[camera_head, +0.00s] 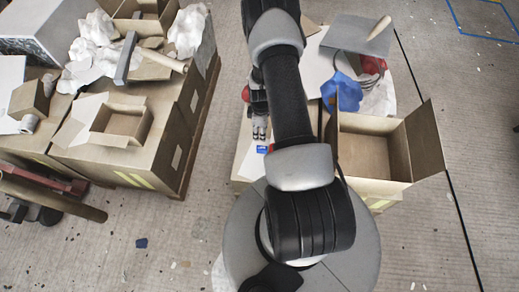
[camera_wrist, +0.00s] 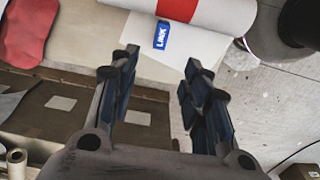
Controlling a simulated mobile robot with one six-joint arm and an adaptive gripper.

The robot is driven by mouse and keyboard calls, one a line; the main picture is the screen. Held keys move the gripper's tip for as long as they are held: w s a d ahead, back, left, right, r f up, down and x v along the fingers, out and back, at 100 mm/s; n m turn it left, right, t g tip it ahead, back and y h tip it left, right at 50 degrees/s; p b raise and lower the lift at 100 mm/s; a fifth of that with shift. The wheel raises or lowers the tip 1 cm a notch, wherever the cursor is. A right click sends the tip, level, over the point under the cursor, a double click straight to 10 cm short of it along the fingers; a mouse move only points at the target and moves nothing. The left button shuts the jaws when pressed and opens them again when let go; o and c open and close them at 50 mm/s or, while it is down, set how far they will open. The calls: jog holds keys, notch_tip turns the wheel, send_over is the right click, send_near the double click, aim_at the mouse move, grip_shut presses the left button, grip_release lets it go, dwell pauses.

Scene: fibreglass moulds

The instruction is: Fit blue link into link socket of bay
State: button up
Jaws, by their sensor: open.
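My gripper (camera_wrist: 158,64) is open and empty in the wrist view, its two dark fingers apart. Beyond the fingertips, a small blue piece marked LINK (camera_wrist: 161,35) lies on a white sheet. In the head view my gripper (camera_head: 260,133) points down, just above a small blue patch (camera_head: 265,150) with white marks on a pale surface. I cannot tell which blue patch is the link. No socket can be made out, and my arm hides part of the bay.
An open cardboard box (camera_head: 372,160) stands right of my arm. A blue crumpled cloth (camera_head: 343,93) and a grey plate (camera_head: 358,36) lie behind it. Cluttered cardboard boxes (camera_head: 120,120) fill the left. Bare floor (camera_head: 222,130) lies between.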

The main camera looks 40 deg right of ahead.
jog(key=b, duration=0.3)
send_over(261, 147)
notch_tip(261, 147, down, 11)
jog(key=shift+a+r, duration=0.1)
jog(key=shift+a, duration=0.05)
jog(key=shift+s+d+f+b, duration=0.1)
jog(key=shift+f+b, duration=0.45)
jog(key=shift+f, duration=0.8)
jog(key=shift+s+d+f+b, duration=0.1)
jog(key=shift+f+b, duration=0.4)
jog(key=shift+f, duration=0.85)
jog(key=shift+r, duration=0.1)
grip_shut()
notch_tip(261, 147, up, 20)
jog(key=p, duration=0.5)
jog(key=shift+p, duration=0.4)
